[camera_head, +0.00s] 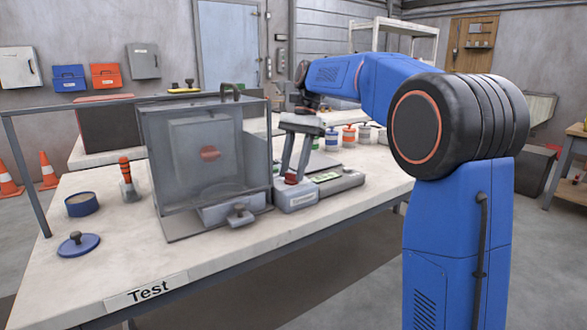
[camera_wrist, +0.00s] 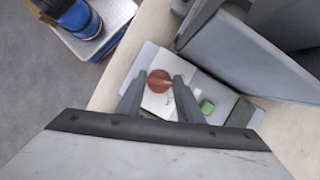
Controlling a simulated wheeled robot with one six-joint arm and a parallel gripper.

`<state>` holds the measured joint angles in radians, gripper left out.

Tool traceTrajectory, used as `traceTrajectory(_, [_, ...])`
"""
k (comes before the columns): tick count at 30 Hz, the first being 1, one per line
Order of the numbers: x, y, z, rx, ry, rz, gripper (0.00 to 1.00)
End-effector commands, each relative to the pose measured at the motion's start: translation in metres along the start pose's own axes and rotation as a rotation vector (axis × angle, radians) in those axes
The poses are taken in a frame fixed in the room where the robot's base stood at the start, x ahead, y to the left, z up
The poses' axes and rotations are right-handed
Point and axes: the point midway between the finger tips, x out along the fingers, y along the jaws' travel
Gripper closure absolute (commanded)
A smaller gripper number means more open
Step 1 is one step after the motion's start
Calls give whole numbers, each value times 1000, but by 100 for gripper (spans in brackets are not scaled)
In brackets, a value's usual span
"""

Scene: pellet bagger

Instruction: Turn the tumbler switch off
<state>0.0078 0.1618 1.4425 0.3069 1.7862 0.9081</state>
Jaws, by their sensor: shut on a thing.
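A grey switch box (camera_head: 296,199) with a red knob (camera_head: 291,179) on top, which looks like the tumbler switch, stands on the workbench just right of the clear enclosure. My gripper (camera_head: 293,176) reaches down to it with its two fingers on either side of the knob. In the wrist view the round red knob (camera_wrist: 159,81) sits between the tips of my gripper (camera_wrist: 159,77), which is shut on it. A green button (camera_wrist: 207,106) shows on the same box. Which way the switch is set cannot be told.
The clear enclosure (camera_head: 180,150) stands close left of my gripper. A grey device (camera_head: 338,182) lies close right of the switch box. A blue lid (camera_head: 78,244), a round tin (camera_head: 81,204) and an orange-handled tool (camera_head: 127,180) are at the left.

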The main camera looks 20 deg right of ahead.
Motion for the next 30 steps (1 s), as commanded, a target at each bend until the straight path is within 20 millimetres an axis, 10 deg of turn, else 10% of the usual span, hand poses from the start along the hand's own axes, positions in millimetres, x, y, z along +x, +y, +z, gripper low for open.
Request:
traceTrajectory(26, [-1, -2, 0, -158, 2, 63, 90])
traceTrajectory(27, [-1, -2, 0, -157, 2, 63, 65])
traceTrajectory(30, [0, -1, 0, -157, 2, 63, 48])
